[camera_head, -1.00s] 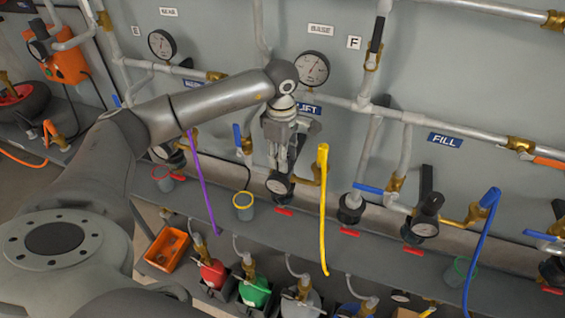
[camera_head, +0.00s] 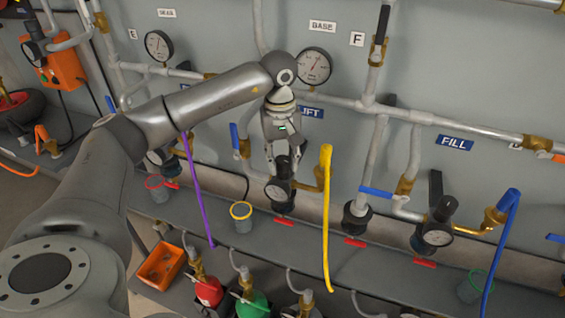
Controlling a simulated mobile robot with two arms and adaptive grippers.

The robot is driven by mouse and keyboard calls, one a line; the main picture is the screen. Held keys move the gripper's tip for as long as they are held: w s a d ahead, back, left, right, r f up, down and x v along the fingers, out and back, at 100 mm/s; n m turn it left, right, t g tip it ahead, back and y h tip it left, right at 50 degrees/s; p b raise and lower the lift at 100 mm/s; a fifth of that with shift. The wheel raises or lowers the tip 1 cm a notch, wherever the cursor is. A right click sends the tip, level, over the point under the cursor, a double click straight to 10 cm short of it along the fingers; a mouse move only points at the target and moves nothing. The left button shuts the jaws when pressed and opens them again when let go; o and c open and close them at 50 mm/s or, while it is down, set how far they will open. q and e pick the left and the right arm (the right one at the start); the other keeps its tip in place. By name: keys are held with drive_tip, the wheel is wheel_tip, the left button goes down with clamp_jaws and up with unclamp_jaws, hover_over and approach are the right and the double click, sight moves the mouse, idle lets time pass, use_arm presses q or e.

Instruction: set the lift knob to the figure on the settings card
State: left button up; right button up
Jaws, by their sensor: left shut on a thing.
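The lift knob (camera_head: 284,170) is the dark top of the regulator under the blue LIFT label (camera_head: 311,112). A small round gauge (camera_head: 277,191) sits on the regulator's front; its reading is too small to make out. My left gripper (camera_head: 284,157) reaches down from above and is shut on the lift knob, its fingers covering part of it. I cannot make out a settings card. My right gripper is not in view.
A yellow hose (camera_head: 326,215) hangs close to the right of the regulator, and a purple hose (camera_head: 197,190) to its left. A yellow-rimmed cup (camera_head: 241,217) stands on the grey shelf. The FILL regulator (camera_head: 435,228) is further right.

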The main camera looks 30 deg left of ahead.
sight(281, 159)
use_arm(q)
drive_tip(key=shift+w+m+b, duration=0.1)
drive_tip(key=shift+m+b, duration=0.25)
drive_tip(key=shift+m, duration=0.65)
drive_tip(key=shift+r, duration=0.1)
drive_tip(key=o, duration=1)
drive_tip(key=shift+o, duration=0.2)
wheel_tip(281, 159, up, 12)
drive_tip(key=shift+a, duration=0.2)
